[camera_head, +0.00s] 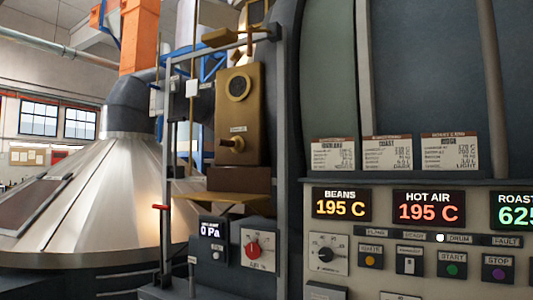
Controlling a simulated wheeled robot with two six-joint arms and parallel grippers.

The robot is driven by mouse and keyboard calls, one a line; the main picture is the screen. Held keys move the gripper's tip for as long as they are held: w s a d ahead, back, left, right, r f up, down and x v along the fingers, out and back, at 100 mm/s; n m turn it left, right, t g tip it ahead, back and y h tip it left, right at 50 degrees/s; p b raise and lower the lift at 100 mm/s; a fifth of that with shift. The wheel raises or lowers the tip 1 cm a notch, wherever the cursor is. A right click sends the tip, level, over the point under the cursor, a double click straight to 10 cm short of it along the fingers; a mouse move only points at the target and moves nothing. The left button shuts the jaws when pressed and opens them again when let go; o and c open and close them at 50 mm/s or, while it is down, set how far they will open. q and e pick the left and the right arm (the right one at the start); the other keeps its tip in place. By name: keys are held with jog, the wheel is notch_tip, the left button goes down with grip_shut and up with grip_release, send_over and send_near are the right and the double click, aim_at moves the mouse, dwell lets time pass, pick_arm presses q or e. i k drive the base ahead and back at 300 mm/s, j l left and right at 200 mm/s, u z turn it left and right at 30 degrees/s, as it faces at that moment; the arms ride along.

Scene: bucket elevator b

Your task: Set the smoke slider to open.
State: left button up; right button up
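No part that I can clearly read as a smoke slider shows in the head view. A red-tipped handle (160,207) sticks out to the left of a grey upright frame. A red knob (253,249) marked AIR % sits on a grey box below. Neither of my grippers is in view.
The right control panel has a BEANS display (341,204) and a HOT AIR display (428,207), both reading 195 C. Below are a black dial (325,254), a small switch (408,263), a green START button (452,270) and a purple STOP button (499,273). A large metal cone (100,200) fills the left.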

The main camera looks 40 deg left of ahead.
aim_at(152, 86)
jog(key=u, duration=2.1)
jog(key=i, duration=0.1)
jog(key=j+z, duration=0.05)
